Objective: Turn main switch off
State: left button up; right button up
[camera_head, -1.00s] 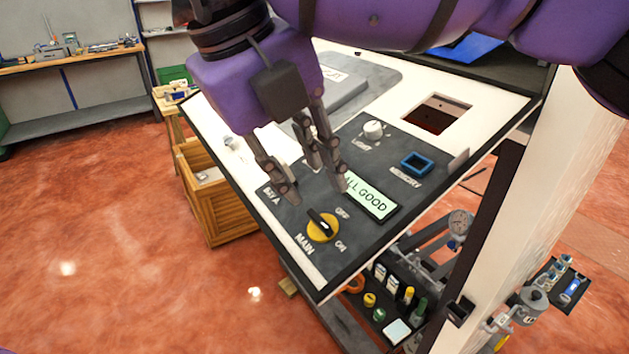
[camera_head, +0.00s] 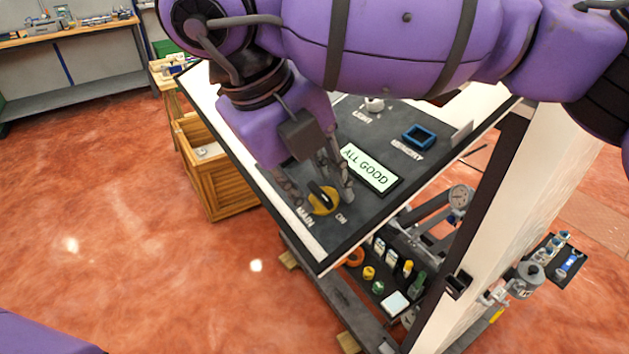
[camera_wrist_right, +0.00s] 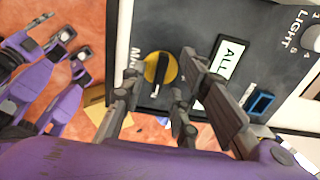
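The main switch is a yellow disc (camera_head: 325,206) with a black bar handle, low on the dark control panel, near the words MAIN and ON. It also shows in the right wrist view (camera_wrist_right: 161,68). In the head view the handle slants toward ON; the OFF label is hidden behind my gripper. My right gripper (camera_head: 318,190) is open above the switch, its fingers apart on either side of the handle. I cannot tell whether they touch it. In the right wrist view my left gripper (camera_wrist_right: 65,50) is at the left, away from the panel, its fingers spread and empty.
A display reading ALL GOOD (camera_head: 369,168) lies just right of the switch. A blue-rimmed square button (camera_head: 418,136) and a LIGHT knob (camera_head: 374,104) are farther back on the panel. A wooden crate (camera_head: 220,190) stands left of the table, with open floor in front.

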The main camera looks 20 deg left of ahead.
jog(key=c, duration=0.7)
pick_arm(q)
jog(key=shift+s+f, duration=0.15)
pick_arm(e)
grip_shut()
pick_arm(q)
jog(key=shift+s+a, duration=0.1)
jog(key=shift+s, duration=0.05)
pick_arm(e)
jog(key=shift+n, duration=0.4)
jog(key=n+p, duration=0.1)
jog(key=n, duration=0.1)
jog(key=shift+n, duration=0.4)
jog(key=n, duration=0.5)
jog(key=shift+p, duration=0.3)
jog(key=n, duration=0.5)
pick_arm(q)
jog(key=shift+w+d+r, duration=0.1)
jog(key=shift+w+r, duration=0.1)
jog(key=shift+r, duration=0.25)
jog(key=shift+w+d+r, duration=0.1)
jog(key=shift+w+r, duration=0.05)
jog(key=shift+r, duration=0.25)
pick_arm(e)
jog(key=shift+n, duration=2.1)
